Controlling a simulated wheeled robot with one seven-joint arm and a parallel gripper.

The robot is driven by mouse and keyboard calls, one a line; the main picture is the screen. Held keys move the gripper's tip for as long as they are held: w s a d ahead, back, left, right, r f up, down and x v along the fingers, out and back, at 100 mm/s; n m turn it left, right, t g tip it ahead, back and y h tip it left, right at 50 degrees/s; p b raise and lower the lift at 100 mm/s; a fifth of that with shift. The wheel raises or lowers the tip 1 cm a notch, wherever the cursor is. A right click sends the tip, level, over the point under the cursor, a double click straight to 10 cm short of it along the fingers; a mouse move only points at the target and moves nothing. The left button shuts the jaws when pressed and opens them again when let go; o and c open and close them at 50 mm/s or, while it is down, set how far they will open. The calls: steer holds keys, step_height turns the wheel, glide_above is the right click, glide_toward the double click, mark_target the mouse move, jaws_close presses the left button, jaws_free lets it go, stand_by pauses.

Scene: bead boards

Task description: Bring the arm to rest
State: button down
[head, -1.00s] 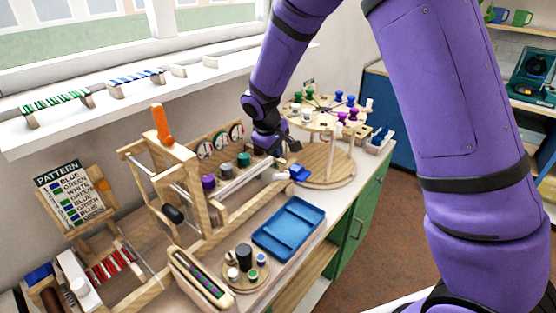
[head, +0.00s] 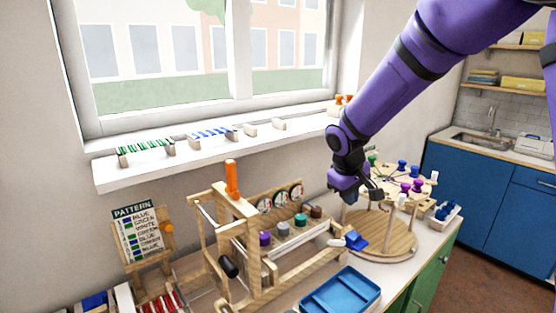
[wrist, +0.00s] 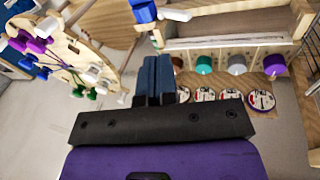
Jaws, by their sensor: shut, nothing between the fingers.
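My purple arm reaches in from the upper right in the head view. My gripper (head: 376,194) hangs above the bench between the wooden bead frame and the round peg stand (head: 385,235). In the wrist view my gripper (wrist: 155,72) shows its two dark blue fingers pressed together, with nothing held. The bead frame (head: 250,250) carries an orange handle (head: 231,178) and several coloured spools. No contact between my gripper and these things can be made out.
A blue tray (head: 340,292) lies at the bench front, with a blue piece (head: 356,241) behind it. A pattern card (head: 138,235) stands at left. The windowsill (head: 115,176) holds bead racks. Blue cupboards (head: 480,195) stand at right, with open floor before them.

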steer(key=s+d+r+m+t+y, duration=0.1)
steer(key=s+d+r+m, duration=0.1)
steer(key=s+d+r, duration=0.35)
steer(key=s+d+r+m, duration=0.1)
steer(key=s+d+r, duration=0.1)
steer(key=s+r, duration=0.65)
steer(key=s+d+r+m+t, duration=0.1)
steer(key=s, duration=0.7)
steer(key=s+d+m+y, duration=0.1)
steer(key=s, duration=0.7)
steer(key=shift+s+r+m+t, duration=0.25)
steer(key=shift+r+m+t, duration=0.1)
steer(key=shift+m+t, duration=0.05)
